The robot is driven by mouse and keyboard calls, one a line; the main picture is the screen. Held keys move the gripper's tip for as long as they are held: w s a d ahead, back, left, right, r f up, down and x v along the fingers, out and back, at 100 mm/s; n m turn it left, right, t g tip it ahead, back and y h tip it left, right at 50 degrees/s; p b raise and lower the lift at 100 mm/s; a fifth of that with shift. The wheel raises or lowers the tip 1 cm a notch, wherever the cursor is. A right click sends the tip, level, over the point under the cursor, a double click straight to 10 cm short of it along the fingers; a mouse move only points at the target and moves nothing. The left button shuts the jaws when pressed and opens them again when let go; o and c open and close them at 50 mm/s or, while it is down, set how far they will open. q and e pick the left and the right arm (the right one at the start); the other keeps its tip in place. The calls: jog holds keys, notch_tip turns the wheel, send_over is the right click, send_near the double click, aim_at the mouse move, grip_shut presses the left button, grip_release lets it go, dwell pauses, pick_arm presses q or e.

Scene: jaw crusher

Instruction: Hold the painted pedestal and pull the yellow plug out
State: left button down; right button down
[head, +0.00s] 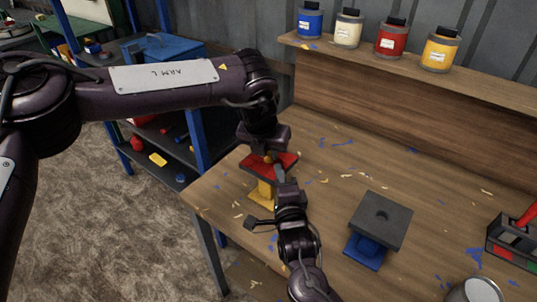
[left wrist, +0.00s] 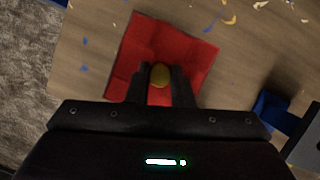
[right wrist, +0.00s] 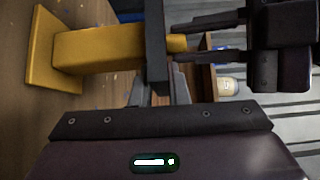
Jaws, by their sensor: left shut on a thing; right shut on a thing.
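The painted pedestal has a red top plate (head: 284,160) and a yellow column (head: 266,189), and stands upright near the bench's left edge. The yellow plug (left wrist: 159,74) sits at the middle of the red top. My left gripper (head: 267,153) comes from above, its fingers shut on the plug from both sides. My right gripper (head: 281,176) comes from the front and is shut on the edge of the top plate. In the right wrist view the yellow column (right wrist: 95,46) lies sideways, with the plug (right wrist: 178,43) just beyond the plate. The plug's lower end is hidden.
A blue pedestal with a dark grey holed top (head: 393,212) stands to the right. A tool carrier (head: 510,240) and a metal can (head: 476,291) are farther right. Several paint jars (head: 391,38) line the back shelf. Blue and pale scraps litter the wooden bench (head: 330,200).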

aim_at(269, 154)
jog(key=shift+f, duration=0.1)
pick_arm(q)
notch_tip(269, 154, up, 10)
pick_arm(e)
jog(key=c, duration=1.3)
grip_release()
pick_arm(q)
jog(key=shift+f, duration=0.1)
pick_arm(e)
jog(key=shift+s, duration=0.1)
